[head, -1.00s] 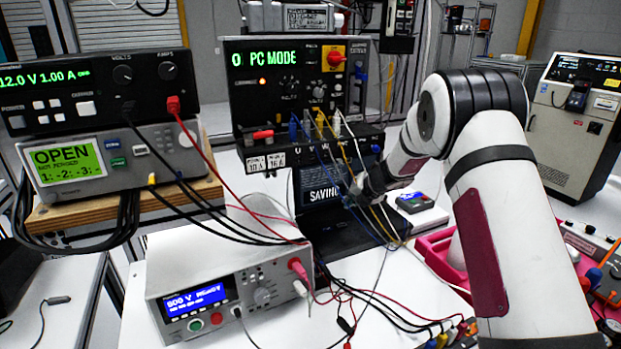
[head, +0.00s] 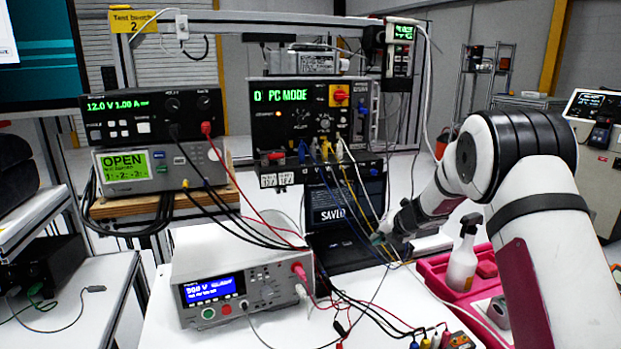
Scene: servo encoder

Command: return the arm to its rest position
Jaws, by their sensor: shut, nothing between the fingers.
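My white and black arm comes in from the right and reaches towards the middle of the bench. My gripper (head: 380,237) is small in the view and shut, with nothing seen in it. It is in front of the right side of the open black laptop (head: 345,213), near the blue, yellow and white leads. I cannot tell whether it touches a lead.
A black unit reading "PC MODE" (head: 290,123) stands behind the laptop. A power supply (head: 150,117) sits on a meter reading "OPEN" (head: 150,168) at left. A white tester (head: 235,275) is in front. A pink tray (head: 440,275) with a spray bottle (head: 463,262) is beside my arm.

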